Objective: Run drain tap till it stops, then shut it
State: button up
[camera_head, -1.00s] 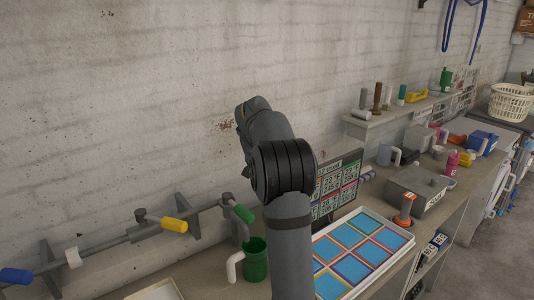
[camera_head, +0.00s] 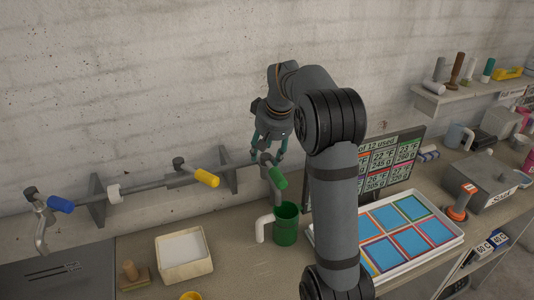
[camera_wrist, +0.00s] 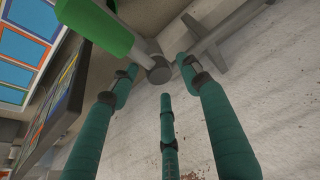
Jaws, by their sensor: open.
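The pipe along the wall ends at the right in a grey tap with a green lever handle (camera_head: 278,178). Its spout points down. A green mug (camera_head: 286,226) with a white handle stands on the bench below it; its inside is too small to judge, and no stream is visible. My gripper (camera_head: 268,152) is open, its teal fingers pointing down just above the tap's top. In the wrist view the spread fingers of my gripper (camera_wrist: 158,80) are empty. The green lever (camera_wrist: 95,22) and the tap's round grey end lie just beyond the fingertips; contact cannot be told.
A yellow-handled valve (camera_head: 207,178) and a blue-handled tap (camera_head: 61,205) sit further left on the pipe. A white tray of coloured squares (camera_head: 452,240) and a label board (camera_head: 405,150) are right of the mug. A shallow wooden box (camera_head: 184,272) stands left.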

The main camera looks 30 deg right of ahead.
jog(key=shift+w+f, duration=0.25)
jog(key=shift+f, duration=0.4)
jog(key=c, duration=0.3)
